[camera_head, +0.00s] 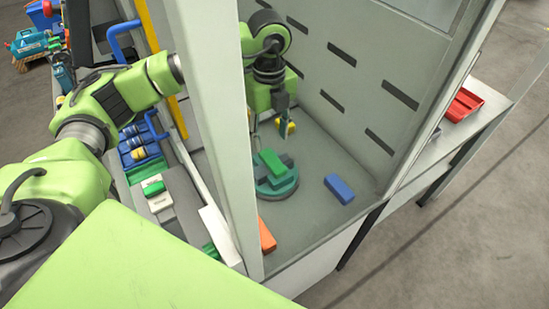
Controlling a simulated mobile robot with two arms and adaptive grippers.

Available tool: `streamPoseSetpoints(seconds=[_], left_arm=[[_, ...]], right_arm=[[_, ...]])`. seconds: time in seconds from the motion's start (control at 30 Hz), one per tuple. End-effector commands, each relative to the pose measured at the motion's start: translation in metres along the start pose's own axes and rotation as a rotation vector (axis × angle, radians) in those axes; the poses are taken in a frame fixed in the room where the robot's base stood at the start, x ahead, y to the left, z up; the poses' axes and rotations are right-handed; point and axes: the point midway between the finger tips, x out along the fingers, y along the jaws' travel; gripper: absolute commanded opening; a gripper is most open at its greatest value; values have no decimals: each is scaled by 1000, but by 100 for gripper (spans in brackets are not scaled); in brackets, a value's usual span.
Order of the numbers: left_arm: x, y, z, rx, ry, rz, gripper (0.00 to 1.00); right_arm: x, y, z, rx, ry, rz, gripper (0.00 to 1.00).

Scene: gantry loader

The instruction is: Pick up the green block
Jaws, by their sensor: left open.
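A green block (270,162) lies tilted on top of a round teal fixture (277,186) on the grey floor of the enclosure. My left arm reaches in from the left and passes behind the pale post. My left gripper (285,127) points down inside the enclosure, above and slightly right of the green block in the picture. It is open, and nothing shows between its fingers. Another green piece (153,188) lies on a white part outside the post, at the left. My right gripper is not in view.
A blue block (339,188) lies right of the fixture, and an orange block (267,235) lies near the post. The pale post (217,110) and slotted back wall (340,100) bound the space. A red tray (463,104) sits on a shelf at the right.

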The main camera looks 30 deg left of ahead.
Motion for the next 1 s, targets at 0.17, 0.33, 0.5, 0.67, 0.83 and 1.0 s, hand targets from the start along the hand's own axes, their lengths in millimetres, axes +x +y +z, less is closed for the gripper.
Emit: streamPoseSetpoints(seconds=[0.17,0.33,0.5,0.67,0.83,1.0], left_arm=[[25,0,0,0,2,1,44],[34,0,1,0,2,0,44],[56,1,6,-1,4,4,44],[78,0,7,1,3,0,44],[84,-1,7,2,2,-2,44],[84,-1,7,2,2,-2,31]], right_arm=[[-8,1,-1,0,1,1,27],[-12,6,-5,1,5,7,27],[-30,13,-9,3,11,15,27],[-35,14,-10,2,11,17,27],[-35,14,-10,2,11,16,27],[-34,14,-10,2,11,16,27]])
